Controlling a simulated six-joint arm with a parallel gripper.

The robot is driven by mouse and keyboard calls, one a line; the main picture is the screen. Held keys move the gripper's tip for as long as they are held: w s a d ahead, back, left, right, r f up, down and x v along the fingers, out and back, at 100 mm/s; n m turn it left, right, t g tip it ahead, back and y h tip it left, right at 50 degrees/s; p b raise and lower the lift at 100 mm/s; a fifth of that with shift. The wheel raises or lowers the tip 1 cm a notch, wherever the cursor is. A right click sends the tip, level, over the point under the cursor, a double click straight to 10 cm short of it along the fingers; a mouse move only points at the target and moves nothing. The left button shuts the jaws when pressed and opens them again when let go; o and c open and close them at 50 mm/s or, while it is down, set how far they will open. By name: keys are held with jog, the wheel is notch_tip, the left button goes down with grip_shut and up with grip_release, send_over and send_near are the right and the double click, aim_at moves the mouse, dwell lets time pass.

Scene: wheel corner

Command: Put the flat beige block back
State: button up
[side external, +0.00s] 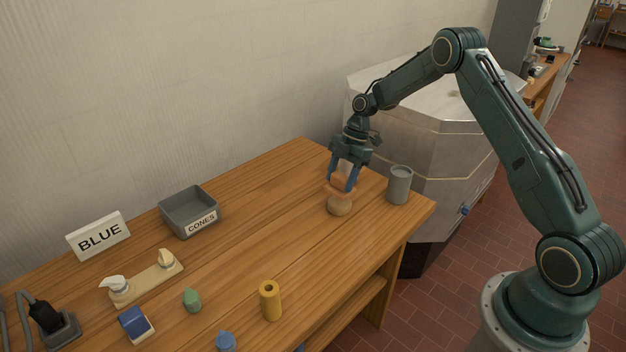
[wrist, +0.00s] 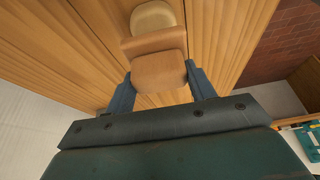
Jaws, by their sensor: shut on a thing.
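My gripper (side external: 341,186) points down near the table's far right end, its blue fingers shut on a flat tan-orange block (side external: 340,196). In the wrist view this block (wrist: 158,71) fills the space between the two fingers. A rounded sandy-beige block (side external: 339,207) is on the table directly below it. It also shows beyond the held block in the wrist view (wrist: 153,15). The two look very close, and I cannot tell whether they touch. Their colours are similar, so which one is the flat beige block is not certain; the held one looks flatter.
A grey cup (side external: 399,185) stands close to the right of my gripper. The middle is clear.

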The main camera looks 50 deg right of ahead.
jog(key=shift+a+r, duration=0.1)
jog(key=s+a+r, duration=0.4)
jog(key=a+r, duration=0.2)
jog(key=a, duration=0.2)
jog(key=s+a+r, duration=0.4)
jog(key=a+r, duration=0.3)
jog(key=shift+s+a+r, duration=0.2)
jog(key=shift+s+a, duration=0.05)
jog(key=shift+a, duration=0.1)
jog(key=shift+f, duration=0.1)
notch_tip(320, 180, down, 20)
jog(key=shift+r, duration=0.25)
dwell(0.6)
jog(key=shift+f, duration=0.15)
jog(key=o, duration=0.9)
